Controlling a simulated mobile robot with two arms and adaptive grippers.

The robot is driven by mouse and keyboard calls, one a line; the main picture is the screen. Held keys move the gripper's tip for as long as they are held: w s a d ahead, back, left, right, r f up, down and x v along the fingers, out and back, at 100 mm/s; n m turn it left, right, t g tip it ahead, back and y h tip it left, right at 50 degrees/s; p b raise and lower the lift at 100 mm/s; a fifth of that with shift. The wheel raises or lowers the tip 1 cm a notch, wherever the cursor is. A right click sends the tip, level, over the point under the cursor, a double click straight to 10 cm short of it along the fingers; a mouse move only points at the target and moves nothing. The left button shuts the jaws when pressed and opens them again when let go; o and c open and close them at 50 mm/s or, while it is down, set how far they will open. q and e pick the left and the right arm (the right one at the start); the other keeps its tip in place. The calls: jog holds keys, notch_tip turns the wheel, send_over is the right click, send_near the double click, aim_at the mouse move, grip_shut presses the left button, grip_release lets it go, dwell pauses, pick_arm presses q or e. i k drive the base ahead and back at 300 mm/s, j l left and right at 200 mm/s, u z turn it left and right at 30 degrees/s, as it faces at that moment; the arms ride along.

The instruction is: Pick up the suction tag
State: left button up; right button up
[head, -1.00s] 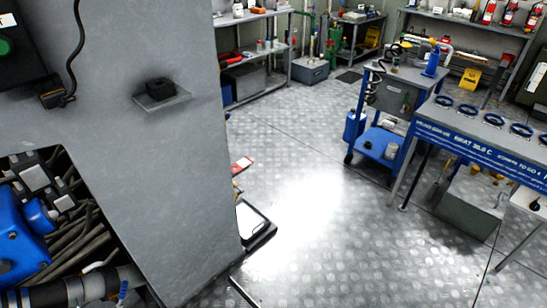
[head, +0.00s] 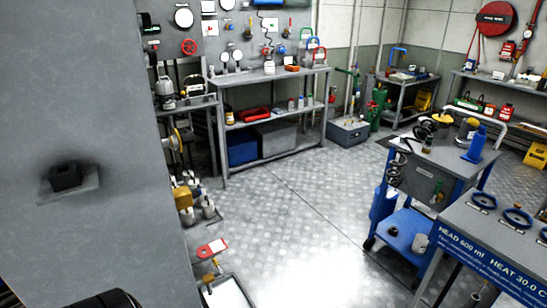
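A red tag with a white face (head: 212,248) shows low in the head view, just right of the large grey panel's edge. It may be the suction tag, but its writing is too small to read. It is close to a small brass-coloured fitting, above a tray with a white surface (head: 228,293). I cannot tell whether it hangs or lies there. Neither of my grippers can be made out in this view. A dark rounded shape is cut off at the bottom left, and I cannot tell what it is.
The large grey panel (head: 85,130) fills the left, with a small black block on a ledge (head: 66,178). A workbench with shelves (head: 270,78) stands at the back. A blue cart (head: 405,232) and a blue-fronted table (head: 490,258) stand at right. The metal floor (head: 290,205) between is clear.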

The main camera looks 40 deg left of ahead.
aim_at(215, 247)
jog(key=i+u, duration=0.35)
jog(key=i+l+u, duration=0.3)
jog(key=i, duration=0.15)
jog(key=i+u, duration=0.15)
jog(key=u, duration=0.3)
jog(key=i+l+u, duration=0.1)
jog(key=u, duration=0.3)
jog(key=i+l+u, duration=0.15)
jog(key=u, duration=0.3)
jog(key=i+l+u, duration=0.2)
jog(key=u, duration=0.2)
jog(key=i+l+u, duration=0.1)
jog(key=l+u, duration=0.15)
jog(key=u, duration=0.2)
